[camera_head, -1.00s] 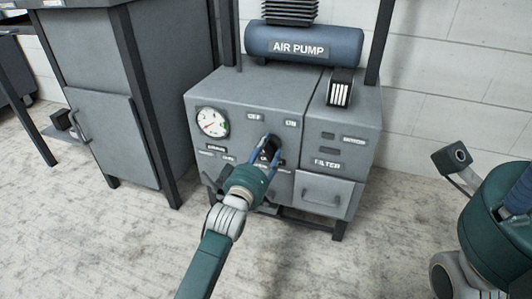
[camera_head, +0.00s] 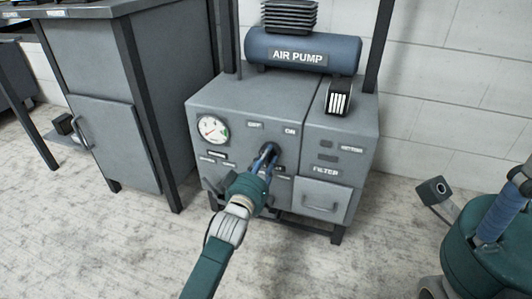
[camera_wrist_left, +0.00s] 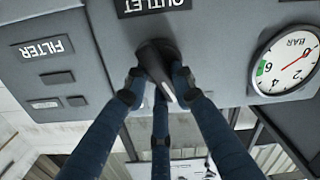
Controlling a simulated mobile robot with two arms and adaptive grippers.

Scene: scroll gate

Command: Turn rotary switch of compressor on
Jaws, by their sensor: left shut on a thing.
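The compressor is a grey cabinet (camera_head: 240,104) labelled AIR PUMP on its tank. Its dark rotary switch (camera_head: 268,149) sits on the front panel below the OFF and ON labels. My left gripper (camera_head: 265,160) is shut on the switch, its blue fingers around the knob. In the left wrist view, the switch (camera_wrist_left: 158,62) lies between the dark finger pads of the left gripper (camera_wrist_left: 155,90), below the OUTLET label. The fingers partly hide the knob. Part of my right gripper (camera_head: 500,215), with a blue finger, shows at the right edge; its fingertips are not clear.
A round pressure gauge (camera_head: 212,129) is left of the switch, and a FILTER panel with a drawer (camera_head: 321,197) is right of it. A grey cabinet (camera_head: 110,130) stands at the left. The floor in front is clear.

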